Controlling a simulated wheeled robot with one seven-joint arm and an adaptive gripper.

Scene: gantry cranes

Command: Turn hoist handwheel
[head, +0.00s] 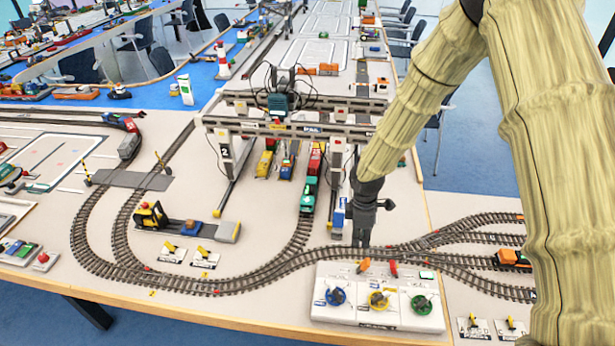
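A white control box (345,318) stands at the front edge of the table with three handwheels on top. The blue handwheel (336,296) is at left, the yellow handwheel (379,299) in the middle and the green handwheel (421,304) at right. Their labels are too small to read, so I cannot tell which is the hoist handwheel. My gripper (362,243) points down behind the box, apart from all three wheels. Its fingers are small and dark, and their opening cannot be made out. The gantry crane (290,128) stands behind, over several train wagons.
Two small orange-red pieces (394,268) sit near the box's back edge. Curved model tracks (225,285) run left of and behind the box. A yellow and black vehicle (152,215) stands at left. An orange locomotive (513,258) stands on the right tracks. My arm covers the right side.

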